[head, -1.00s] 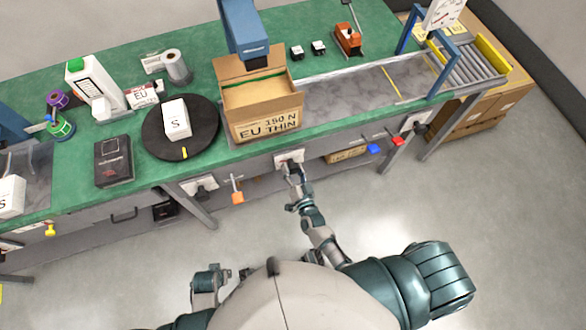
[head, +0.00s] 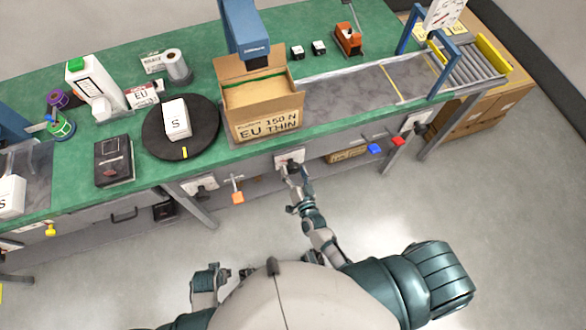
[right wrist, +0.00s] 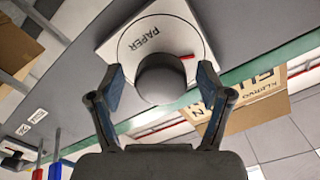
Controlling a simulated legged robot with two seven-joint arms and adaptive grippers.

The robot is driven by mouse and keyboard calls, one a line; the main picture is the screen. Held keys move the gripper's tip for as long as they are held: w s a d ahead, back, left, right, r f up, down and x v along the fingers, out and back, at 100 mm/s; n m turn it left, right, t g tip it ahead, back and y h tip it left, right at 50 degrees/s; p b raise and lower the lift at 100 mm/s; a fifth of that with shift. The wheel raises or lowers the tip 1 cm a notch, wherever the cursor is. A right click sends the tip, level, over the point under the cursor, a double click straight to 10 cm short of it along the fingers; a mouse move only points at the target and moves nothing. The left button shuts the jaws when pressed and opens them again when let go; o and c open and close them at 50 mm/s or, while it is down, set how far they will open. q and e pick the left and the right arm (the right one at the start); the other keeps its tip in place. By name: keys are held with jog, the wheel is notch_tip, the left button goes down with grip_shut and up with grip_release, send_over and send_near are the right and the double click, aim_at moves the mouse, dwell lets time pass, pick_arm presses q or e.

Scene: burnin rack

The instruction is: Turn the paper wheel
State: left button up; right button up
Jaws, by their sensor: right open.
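The paper wheel is a round grey knob (right wrist: 160,80) on a white plate marked PAPER, with a short red line at its right. In the head view its white plate (head: 289,156) is on the bench front below the cardboard box, partly hidden by my gripper. My right gripper (right wrist: 159,92) is open, with one finger on each side of the knob; I cannot tell whether they touch it. The right gripper also shows in the head view (head: 292,171). My left gripper (head: 228,275) is low in the head view, partly hidden by my body, its jaws unclear.
An open cardboard box (head: 262,105) stands on the green bench above the wheel. An orange handle (head: 237,197) is left of it; blue (head: 374,149) and red (head: 397,141) handles are right. Another white plate (head: 200,187) is farther left. The floor in front is clear.

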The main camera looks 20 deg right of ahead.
pick_arm(q)
jog(key=shift+s, duration=0.1)
pick_arm(e)
jog(key=s, duration=1.1)
jog(key=shift+s+d, duration=0.15)
jog(key=shift+f, duration=0.1)
notch_tip(320, 180, down, 8)
jog(key=s+a+n+g+y+p, duration=0.2)
jog(key=n+g+y, duration=0.1)
jog(key=n+g, duration=0.15)
pick_arm(q)
jog(key=s+f+p, duration=0.2)
jog(key=s+f, duration=0.2)
jog(key=f, duration=0.6)
jog(key=shift+a, duration=0.2)
pick_arm(e)
jog(key=s+d+f+n+g+h, duration=0.1)
jog(key=s+d+f+n+g, duration=0.1)
jog(key=s+d+f+g, duration=0.2)
jog(key=s+d+f+n+g+h, duration=0.2)
jog(key=s+d+f+g, duration=0.3)
jog(key=s+f+g, duration=0.3)
jog(key=s+f, duration=0.2)
jog(key=s, duration=0.2)
jog(key=shift+s+d+f, duration=0.25)
jog(key=shift+s+f, duration=0.05)
jog(key=shift+f, duration=0.1)
